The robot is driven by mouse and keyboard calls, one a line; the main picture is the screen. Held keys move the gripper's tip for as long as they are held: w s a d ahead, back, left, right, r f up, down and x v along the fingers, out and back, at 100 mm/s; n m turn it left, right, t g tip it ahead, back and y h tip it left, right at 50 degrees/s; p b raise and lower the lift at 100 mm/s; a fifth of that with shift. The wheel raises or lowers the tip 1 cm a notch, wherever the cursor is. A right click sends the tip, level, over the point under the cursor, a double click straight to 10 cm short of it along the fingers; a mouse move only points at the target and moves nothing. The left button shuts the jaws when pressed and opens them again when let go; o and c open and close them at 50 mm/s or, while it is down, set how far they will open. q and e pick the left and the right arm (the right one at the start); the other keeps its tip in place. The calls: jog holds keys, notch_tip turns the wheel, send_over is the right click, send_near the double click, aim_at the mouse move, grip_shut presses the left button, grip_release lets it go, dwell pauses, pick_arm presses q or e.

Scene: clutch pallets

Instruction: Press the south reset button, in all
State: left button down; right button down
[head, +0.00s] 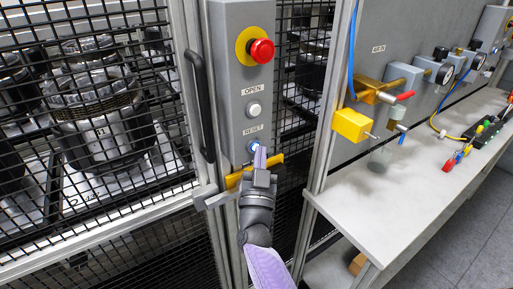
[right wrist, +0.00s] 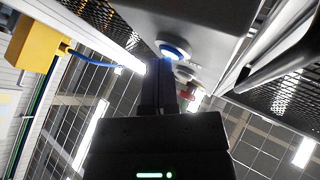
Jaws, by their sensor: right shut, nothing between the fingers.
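The blue reset button (head: 252,146) sits low on a grey control panel (head: 232,75), under a label reading RESET. My right gripper (head: 260,157) is shut and empty, with its fingertips at the lower right edge of the button, partly covering it. In the right wrist view the button (right wrist: 173,52) has a bright blue ring, and the shut fingertips (right wrist: 159,66) end right beside it. I cannot tell whether they touch it. No label saying south is readable. My left gripper is out of view.
Above the reset button are a white OPEN button (head: 253,108) and a red emergency button (head: 262,51). A yellow latch bar (head: 236,180) lies just below. A black door handle (head: 201,105) and mesh fence stand left. A workbench (head: 400,190) with yellow fittings stands right.

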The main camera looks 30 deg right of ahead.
jog(key=shift+w, duration=0.1)
dwell(0.4)
jog(key=shift+s+p, duration=0.65)
jog(key=shift+s, duration=0.2)
jog(key=s+p, duration=0.2)
jog(key=s, duration=0.1)
jog(key=s+p, duration=0.1)
jog(key=s, duration=0.1)
jog(key=shift+d, duration=0.25)
